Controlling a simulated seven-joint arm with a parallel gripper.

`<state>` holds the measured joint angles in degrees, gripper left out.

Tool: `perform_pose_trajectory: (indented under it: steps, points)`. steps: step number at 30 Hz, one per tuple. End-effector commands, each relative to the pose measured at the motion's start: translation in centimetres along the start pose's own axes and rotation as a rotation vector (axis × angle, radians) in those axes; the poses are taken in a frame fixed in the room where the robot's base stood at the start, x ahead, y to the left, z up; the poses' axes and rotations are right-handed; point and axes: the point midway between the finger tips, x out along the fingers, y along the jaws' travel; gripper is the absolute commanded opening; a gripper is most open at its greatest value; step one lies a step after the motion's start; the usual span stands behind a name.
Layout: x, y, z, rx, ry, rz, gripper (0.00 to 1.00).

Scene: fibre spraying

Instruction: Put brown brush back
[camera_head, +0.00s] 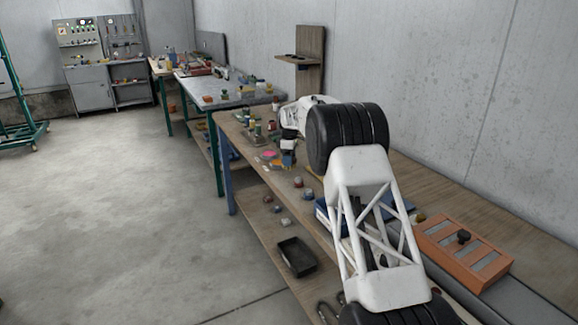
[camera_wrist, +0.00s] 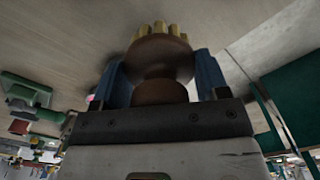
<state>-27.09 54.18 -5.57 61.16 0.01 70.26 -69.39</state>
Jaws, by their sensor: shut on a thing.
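My gripper (camera_wrist: 162,82) is shut on the brown brush (camera_wrist: 158,58), with a blue finger on either side of its round brown body. Its yellowish bristles stick out past the fingertips in the wrist view. In the head view my gripper (camera_head: 288,159) is over the wooden workbench (camera_head: 385,160), just by several small coloured items. The brush cannot be made out clearly in the head view. I cannot tell whether it touches the bench.
An orange-brown box (camera_head: 420,228) with grey slots and a dark knob stands at the near right. A black tray (camera_head: 296,257) lies on the lower shelf. A wooden stand (camera_head: 311,45) rises at the back by the wall. Small jars and pots crowd the bench near my gripper.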

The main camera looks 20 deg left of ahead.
Motion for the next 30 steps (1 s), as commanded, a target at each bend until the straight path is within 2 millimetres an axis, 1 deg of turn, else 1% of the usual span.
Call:
perform_pose_trajectory:
  steps: [5, 9, 12, 26, 27, 29, 30]
  points:
    - [1.3, 0.0, 0.0, 0.0, 0.0, -0.001, 0.49]
    - [2.8, 0.0, 0.0, 0.0, 0.0, -0.001, 0.49]
    - [3.3, 0.0, 0.0, 0.0, 0.0, 0.0, 0.49]
    - [3.7, 0.0, 0.0, 0.0, 0.0, 0.0, 0.49]
    - [3.7, 0.0, 0.0, 0.0, 0.0, 0.0, 0.72]
    - [3.7, 0.0, 0.0, 0.0, 0.0, 0.0, 0.82]
    - [3.7, 0.0, 0.0, 0.0, 0.0, 0.0, 0.88]
